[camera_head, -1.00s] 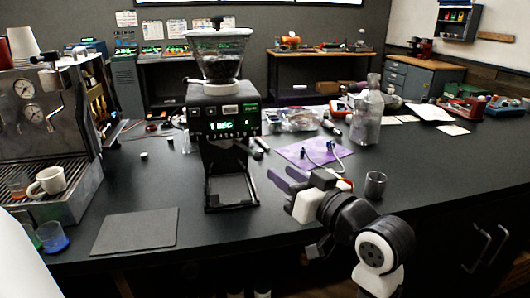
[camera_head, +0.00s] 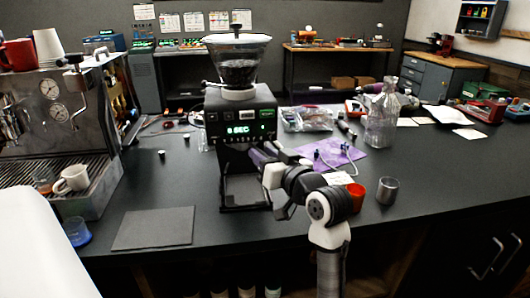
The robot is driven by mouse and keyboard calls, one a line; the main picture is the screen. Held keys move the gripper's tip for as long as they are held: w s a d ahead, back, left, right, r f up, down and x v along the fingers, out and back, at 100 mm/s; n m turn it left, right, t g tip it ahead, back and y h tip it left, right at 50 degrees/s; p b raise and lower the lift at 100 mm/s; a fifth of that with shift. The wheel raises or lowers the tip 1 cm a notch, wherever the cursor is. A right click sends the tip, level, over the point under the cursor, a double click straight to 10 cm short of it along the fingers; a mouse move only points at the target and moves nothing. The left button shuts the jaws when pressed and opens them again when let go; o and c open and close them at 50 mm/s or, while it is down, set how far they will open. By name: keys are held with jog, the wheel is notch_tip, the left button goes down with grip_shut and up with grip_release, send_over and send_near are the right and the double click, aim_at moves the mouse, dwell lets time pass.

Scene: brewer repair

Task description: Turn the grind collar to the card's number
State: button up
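The coffee grinder (camera_head: 240,110) stands on the dark counter, with a clear hopper (camera_head: 238,55) of beans on top and a green lit display (camera_head: 238,129) on its front. The grind collar (camera_head: 238,93) appears as a pale band under the hopper; its markings are too small to read. A small white card (camera_head: 338,178) lies by the purple mat, and no number on it is legible. My gripper (camera_head: 259,155) is in front of the grinder's lower right body, below the collar and apart from it. Its fingers look parted, with nothing seen between them.
An espresso machine (camera_head: 60,120) stands at the left, with a grey mat (camera_head: 153,228) on the counter before it. The counter's right side is largely clear.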

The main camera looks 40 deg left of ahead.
grip_shut()
